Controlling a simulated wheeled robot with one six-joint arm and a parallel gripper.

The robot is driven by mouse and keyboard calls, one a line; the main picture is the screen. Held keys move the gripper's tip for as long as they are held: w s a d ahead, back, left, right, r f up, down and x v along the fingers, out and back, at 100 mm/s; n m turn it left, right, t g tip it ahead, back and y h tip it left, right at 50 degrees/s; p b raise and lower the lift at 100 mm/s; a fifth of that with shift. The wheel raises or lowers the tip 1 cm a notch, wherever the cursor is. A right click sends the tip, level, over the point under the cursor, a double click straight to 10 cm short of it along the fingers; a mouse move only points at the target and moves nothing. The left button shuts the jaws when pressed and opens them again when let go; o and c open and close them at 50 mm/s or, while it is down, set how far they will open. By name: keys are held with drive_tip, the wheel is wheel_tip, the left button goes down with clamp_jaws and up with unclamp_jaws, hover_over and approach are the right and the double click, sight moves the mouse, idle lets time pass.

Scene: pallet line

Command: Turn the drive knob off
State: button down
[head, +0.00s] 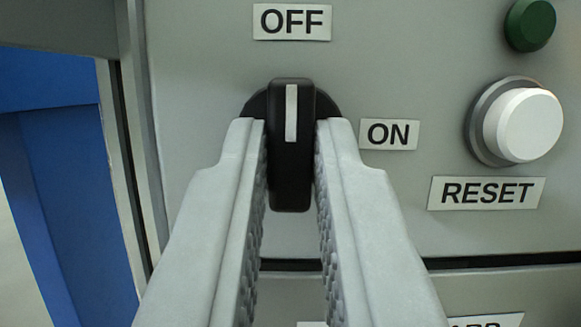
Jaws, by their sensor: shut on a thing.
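The drive knob (291,180) is a black rotary handle on a round black base, mounted on a grey panel (200,60). Its white pointer line stands upright, aimed at the OFF label (292,22) above it. The ON label (389,134) is to the right of the knob. My gripper (291,135) is shut on the knob, with one grey finger on its left side and one on its right. The fingers hide parts of the round base.
A white RESET button (522,125) in a grey ring is to the right, above its RESET label (486,193). A green button (530,24) is at the top right. A dark seam (500,261) crosses the panel below. A blue surface (70,200) is at the left.

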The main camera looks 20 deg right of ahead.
drive_tip(key=shift+f, duration=0.1)
drive_tip(key=c, duration=1.4)
unclamp_jaws()
drive_tip(key=shift+c, duration=0.2)
drive_tip(key=v, duration=1.7)
drive_tip(key=shift+s, duration=0.25)
